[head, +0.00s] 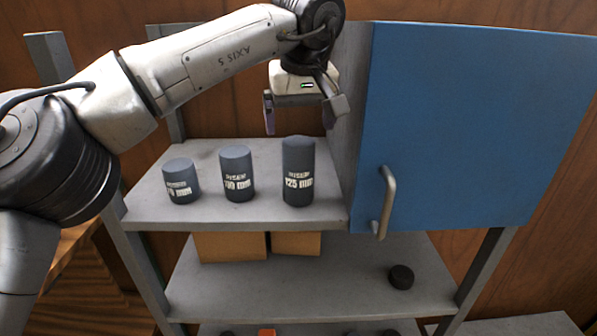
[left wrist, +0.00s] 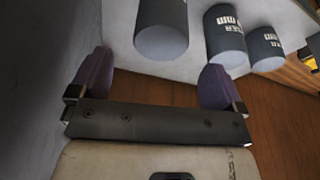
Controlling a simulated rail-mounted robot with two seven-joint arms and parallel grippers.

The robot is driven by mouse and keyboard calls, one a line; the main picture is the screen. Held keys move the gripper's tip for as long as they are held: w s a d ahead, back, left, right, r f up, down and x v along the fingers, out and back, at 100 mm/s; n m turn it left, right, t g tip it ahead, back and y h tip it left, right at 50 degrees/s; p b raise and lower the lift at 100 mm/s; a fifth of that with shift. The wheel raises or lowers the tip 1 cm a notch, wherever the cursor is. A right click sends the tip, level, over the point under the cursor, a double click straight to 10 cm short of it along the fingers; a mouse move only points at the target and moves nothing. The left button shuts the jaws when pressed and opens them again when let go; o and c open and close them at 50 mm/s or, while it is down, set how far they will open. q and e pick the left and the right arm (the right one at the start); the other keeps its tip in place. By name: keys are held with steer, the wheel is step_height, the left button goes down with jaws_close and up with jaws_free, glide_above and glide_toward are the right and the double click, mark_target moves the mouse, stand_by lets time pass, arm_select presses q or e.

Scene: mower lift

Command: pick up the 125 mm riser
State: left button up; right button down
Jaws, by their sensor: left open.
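The 125 mm riser (head: 298,172) is a dark grey cylinder, the tallest of three. It stands upright at the right end of the upper shelf (head: 235,212). My left gripper (head: 303,112) is above and slightly behind it, fingers apart and empty. In the left wrist view the left gripper (left wrist: 157,80) shows its two purple pads spread. A dark cylinder there, the riser (left wrist: 162,30) nearest the gap, lies beyond the fingertips and apart from them; its label is not visible. My right gripper is in neither view.
The 100 mm riser (head: 237,173) and a shorter riser (head: 181,181) stand to the left on the same shelf. A blue cabinet door (head: 475,130) with a metal handle (head: 386,200) is close on the right. A black puck (head: 401,277) and cardboard boxes (head: 231,246) are lower down.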

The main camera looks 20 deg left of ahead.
mark_target(299, 142)
arm_select(q)
steer(key=shift+s+p+x, duration=0.1)
steer(key=shift+p+x, duration=0.2)
steer(key=shift+x, duration=1)
steer(key=shift+s+p+x, duration=0.15)
steer(key=shift+p+x, duration=0.15)
steer(key=shift+x, duration=1)
steer(key=shift+d, duration=0.1)
steer(key=c, duration=1.6)
